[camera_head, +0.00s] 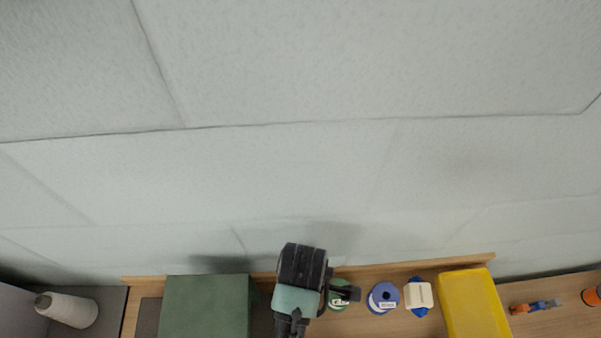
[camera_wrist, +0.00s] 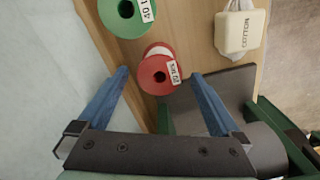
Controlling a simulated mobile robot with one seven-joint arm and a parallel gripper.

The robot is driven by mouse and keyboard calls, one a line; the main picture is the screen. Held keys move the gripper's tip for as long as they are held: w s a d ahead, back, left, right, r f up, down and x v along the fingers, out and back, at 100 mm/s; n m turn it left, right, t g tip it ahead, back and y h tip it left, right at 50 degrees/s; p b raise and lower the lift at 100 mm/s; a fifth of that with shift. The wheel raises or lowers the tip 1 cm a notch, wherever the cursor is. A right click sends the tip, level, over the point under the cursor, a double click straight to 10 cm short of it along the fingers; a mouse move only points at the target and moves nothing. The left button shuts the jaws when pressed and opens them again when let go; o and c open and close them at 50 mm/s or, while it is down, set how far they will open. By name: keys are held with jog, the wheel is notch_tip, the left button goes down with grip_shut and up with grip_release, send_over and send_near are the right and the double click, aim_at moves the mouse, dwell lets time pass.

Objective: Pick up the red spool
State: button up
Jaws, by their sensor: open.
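The red spool (camera_wrist: 157,75) shows in the wrist view, with a white label on its face and a centre hole. It stands on the wooden surface beside a dark mat. My gripper (camera_wrist: 160,75) is open, its two blue fingers apart with the spool between and slightly beyond their tips. I see no contact. In the head view my gripper (camera_head: 345,292) is over the wooden shelf (camera_head: 300,272), and the red spool is not visible there.
A green spool (camera_wrist: 126,15) is close to the red one; a cream cotton pack (camera_wrist: 241,28) lies to its right.

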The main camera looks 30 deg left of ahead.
jog(key=shift+a+f+p, duration=0.2)
jog(key=shift+f+p, duration=0.35)
jog(key=shift+f, duration=2.45)
jog(key=c, duration=1.3)
jog(key=shift+c, duration=0.2)
jog(key=shift+r, duration=0.15)
